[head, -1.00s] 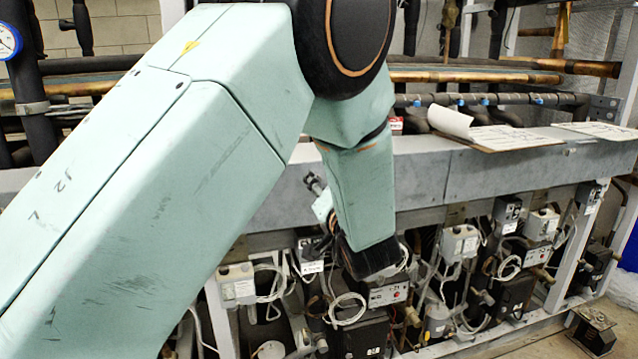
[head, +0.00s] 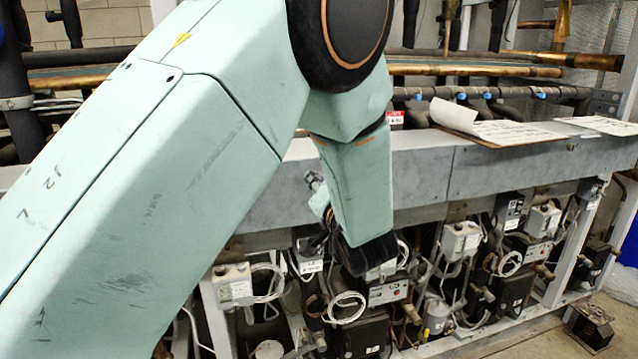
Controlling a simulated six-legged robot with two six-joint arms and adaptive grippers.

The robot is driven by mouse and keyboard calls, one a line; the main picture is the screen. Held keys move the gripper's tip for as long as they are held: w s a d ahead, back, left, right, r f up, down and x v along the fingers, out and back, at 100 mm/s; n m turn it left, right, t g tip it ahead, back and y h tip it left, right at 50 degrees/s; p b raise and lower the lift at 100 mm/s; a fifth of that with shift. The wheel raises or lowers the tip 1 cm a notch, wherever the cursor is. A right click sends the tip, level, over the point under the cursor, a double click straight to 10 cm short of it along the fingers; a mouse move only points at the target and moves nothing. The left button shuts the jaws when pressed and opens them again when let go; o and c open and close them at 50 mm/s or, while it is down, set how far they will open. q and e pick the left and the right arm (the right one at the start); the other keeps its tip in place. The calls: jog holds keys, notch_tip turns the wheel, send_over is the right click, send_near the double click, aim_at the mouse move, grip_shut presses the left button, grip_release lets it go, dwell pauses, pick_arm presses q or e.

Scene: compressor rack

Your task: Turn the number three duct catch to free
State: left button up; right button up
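My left arm crosses the view from the lower left and bends down in front of the rack. Its dark wrist end hangs before the compressor units. A small grey and dark part beside the forearm, against the long grey duct (head: 420,175), looks like my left gripper (head: 314,182). It is too small and partly covered to tell whether its fingers are open or shut, or whether it touches anything. I cannot make out the number three catch; part of the duct is hidden behind my arm. My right gripper is not in view.
Compressor units with grey boxes (head: 233,284) and looped white cables stand below the duct. Papers (head: 490,128) lie on the duct's top at right. Copper and black pipes (head: 480,70) run behind. A dark metal block (head: 588,327) sits on the floor at lower right.

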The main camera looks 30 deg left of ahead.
pick_arm(q)
jog(key=shift+d+r, duration=0.1)
grip_shut()
jog(key=shift+w+d+r+n+b, duration=0.1)
jog(key=shift+n+b, duration=1.55)
jog(key=shift+n, duration=2.8)
jog(key=shift+r+n+b, duration=0.1)
jog(key=shift+n+b, duration=1.5)
jog(key=shift+n, duration=2.85)
